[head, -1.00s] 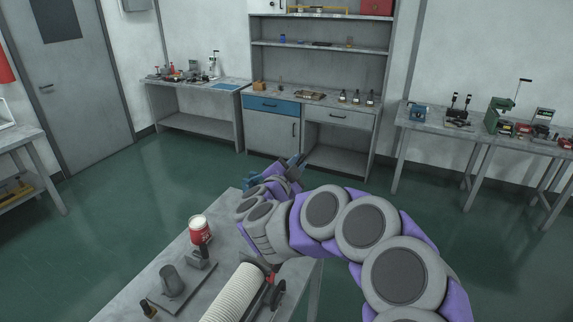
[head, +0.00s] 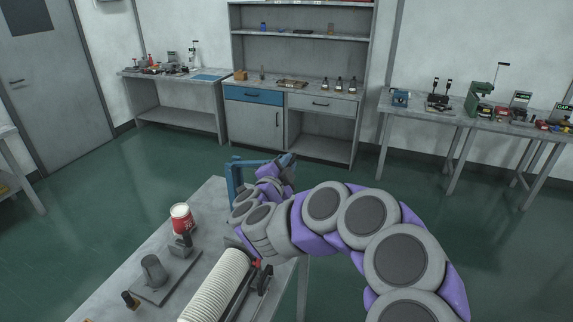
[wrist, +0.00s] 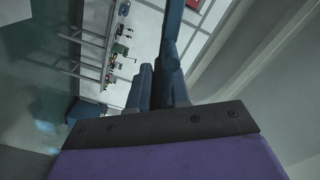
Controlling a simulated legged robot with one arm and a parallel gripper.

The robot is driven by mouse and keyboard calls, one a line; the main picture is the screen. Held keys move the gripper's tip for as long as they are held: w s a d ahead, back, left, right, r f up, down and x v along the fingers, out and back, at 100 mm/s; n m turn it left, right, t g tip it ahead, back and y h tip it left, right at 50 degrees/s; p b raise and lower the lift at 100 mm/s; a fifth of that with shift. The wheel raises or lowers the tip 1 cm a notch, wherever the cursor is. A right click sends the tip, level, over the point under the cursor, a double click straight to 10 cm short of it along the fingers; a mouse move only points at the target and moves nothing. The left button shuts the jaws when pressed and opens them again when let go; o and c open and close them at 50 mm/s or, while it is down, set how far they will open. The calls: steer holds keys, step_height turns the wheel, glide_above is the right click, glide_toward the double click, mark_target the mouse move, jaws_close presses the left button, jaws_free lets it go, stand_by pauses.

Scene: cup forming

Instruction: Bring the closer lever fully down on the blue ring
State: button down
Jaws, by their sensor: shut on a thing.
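My gripper (head: 287,168) is at the far end of the near table, at the end of my purple and grey arm. It is shut on a blue bar (wrist: 172,45), which I take to be the closer lever. In the head view, a blue upright (head: 234,178) with a blue arm across its top stands beside my gripper and runs to it. My arm hides the lower part of this frame. I cannot make out the blue ring in either view. The lever's height above the ring cannot be told.
On the near table (head: 130,262) are a red and white cup (head: 182,218), a base plate with a grey cylinder (head: 153,270), and a white ribbed stack (head: 217,288). Benches with tools stand along the walls. Green floor (head: 95,195) lies open between.

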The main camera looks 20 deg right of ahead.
steer(key=c, duration=1.1)
jaws_free()
steer(key=p+v, duration=0.4)
steer(key=v, duration=1.3)
steer(key=shift+a+p, duration=0.2)
steer(key=shift+p, duration=0.15)
steer(key=shift+s, duration=0.1)
